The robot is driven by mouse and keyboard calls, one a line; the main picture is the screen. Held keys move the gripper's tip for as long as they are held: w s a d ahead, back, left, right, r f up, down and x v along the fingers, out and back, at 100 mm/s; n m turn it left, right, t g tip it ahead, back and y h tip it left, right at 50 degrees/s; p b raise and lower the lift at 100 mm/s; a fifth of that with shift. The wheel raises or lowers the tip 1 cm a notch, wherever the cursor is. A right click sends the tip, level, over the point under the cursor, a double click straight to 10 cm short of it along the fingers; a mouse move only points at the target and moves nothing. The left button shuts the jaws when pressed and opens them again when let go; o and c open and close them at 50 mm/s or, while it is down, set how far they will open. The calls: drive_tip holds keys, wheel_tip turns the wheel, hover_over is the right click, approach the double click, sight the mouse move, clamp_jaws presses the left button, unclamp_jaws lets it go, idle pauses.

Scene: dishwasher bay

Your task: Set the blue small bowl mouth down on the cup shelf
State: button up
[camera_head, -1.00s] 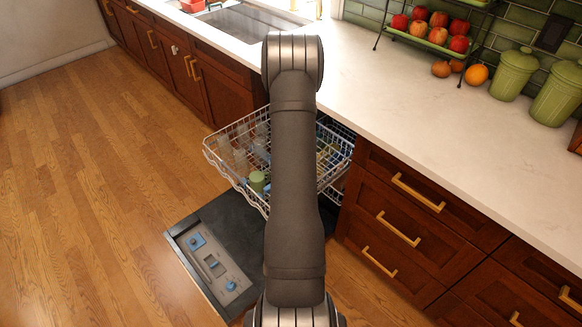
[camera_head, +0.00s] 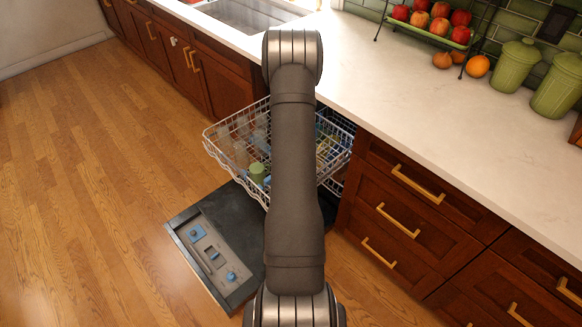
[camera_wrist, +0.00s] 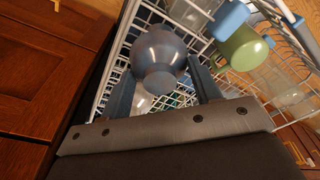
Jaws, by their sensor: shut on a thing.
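The blue small bowl (camera_wrist: 158,52) is between the fingers of my gripper (camera_wrist: 160,84) in the wrist view. My gripper is shut on it. The bowl's narrow foot faces the wrist camera and its mouth points away, down toward the white wire rack (camera_wrist: 108,86). I cannot tell whether its rim touches the wires. In the head view, my arm hides the bowl and my gripper. The upper rack (camera_head: 218,152) is pulled out there. I cannot make out the cup shelf as a separate part.
A green cup (camera_wrist: 243,48) stands in the rack right of the bowl, beside a blue piece (camera_wrist: 229,18) and clear glasses (camera_wrist: 275,82). The open dishwasher door (camera_head: 213,247) lies below. Wooden drawers (camera_wrist: 50,75) are close on the left in the wrist view.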

drive_tip(key=shift+f, duration=0.3)
drive_tip(key=o, duration=1.1)
drive_tip(key=shift+c, duration=0.2)
wheel_tip(320, 180, up, 17)
drive_tip(key=s, duration=0.2)
drive_tip(key=shift+r, duration=0.15)
drive_tip(key=f, duration=0.5)
drive_tip(key=w+f, duration=0.1)
drive_tip(key=f, duration=0.5)
drive_tip(key=w+f, duration=0.1)
drive_tip(key=f, duration=0.5)
drive_tip(key=shift+f, duration=0.2)
drive_tip(key=shift+r, duration=0.15)
